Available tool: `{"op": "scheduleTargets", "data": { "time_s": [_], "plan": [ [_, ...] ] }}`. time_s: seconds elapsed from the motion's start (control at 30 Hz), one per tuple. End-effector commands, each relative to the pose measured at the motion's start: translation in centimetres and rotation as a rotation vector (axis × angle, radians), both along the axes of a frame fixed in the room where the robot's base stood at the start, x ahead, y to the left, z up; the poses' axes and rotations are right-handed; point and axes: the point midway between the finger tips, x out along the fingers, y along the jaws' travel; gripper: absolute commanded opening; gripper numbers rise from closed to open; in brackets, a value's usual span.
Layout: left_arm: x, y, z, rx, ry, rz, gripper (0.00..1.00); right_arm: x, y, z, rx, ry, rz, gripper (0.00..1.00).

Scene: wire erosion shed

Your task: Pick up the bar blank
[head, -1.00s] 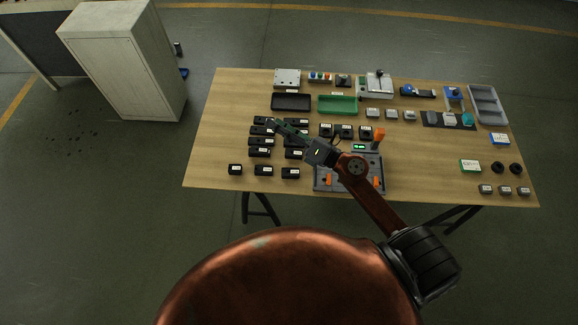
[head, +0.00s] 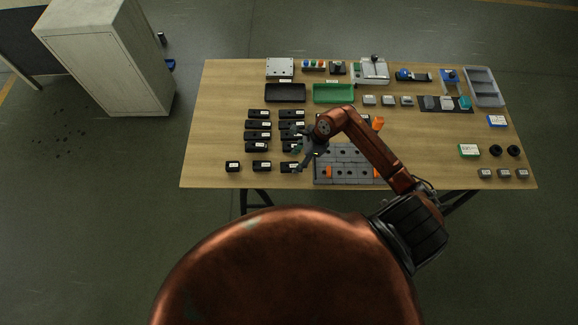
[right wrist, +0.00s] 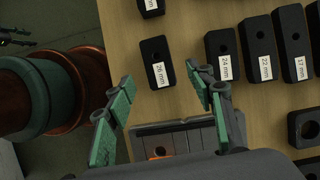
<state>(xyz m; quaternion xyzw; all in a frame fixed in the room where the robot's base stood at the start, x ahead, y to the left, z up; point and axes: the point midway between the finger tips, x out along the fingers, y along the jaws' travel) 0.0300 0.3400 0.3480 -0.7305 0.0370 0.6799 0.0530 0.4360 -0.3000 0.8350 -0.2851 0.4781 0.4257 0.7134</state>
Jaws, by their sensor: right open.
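I cannot tell for certain which thing is the bar blank. Black labelled blocks with a round hole in one end lie in rows at the table's left. The block marked 26 mm (right wrist: 157,62) lies ahead between my right gripper's fingers in the right wrist view, untouched. It seems to be the rightmost block of the front row (head: 290,167) in the head view. My right gripper (head: 299,151) is open and empty over that end of the rows; its green fingers show in the right wrist view (right wrist: 160,76).
Blocks marked 24 mm (right wrist: 223,57) and 22 mm (right wrist: 258,50) stand close beside. A grey fixture (head: 345,178) with orange parts lies right of the blocks. Black (head: 285,93) and green (head: 333,93) trays lie behind.

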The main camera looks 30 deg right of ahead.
Motion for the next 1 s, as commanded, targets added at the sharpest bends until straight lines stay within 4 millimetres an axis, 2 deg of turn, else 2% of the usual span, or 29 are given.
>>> {"op": "scheduleTargets", "data": {
  "time_s": [0.33,0.63,1.0],
  "plan": [
    [0.2,0.0,0.5,0.001,-0.003,0.0,0.4,0.9,2.0,-3.7,0.004,-0.001,0.002,0.49],
    [0.7,0.0,0.5,0.0,-0.009,-0.001,0.4,1.0,2.1,-4.2,0.001,-0.001,0.004,0.49],
    [0.7,0.0,0.5,0.0,-0.009,-0.001,0.4,1.0,2.1,-4.1,0.001,-0.001,0.004,0.24]
  ]
}}
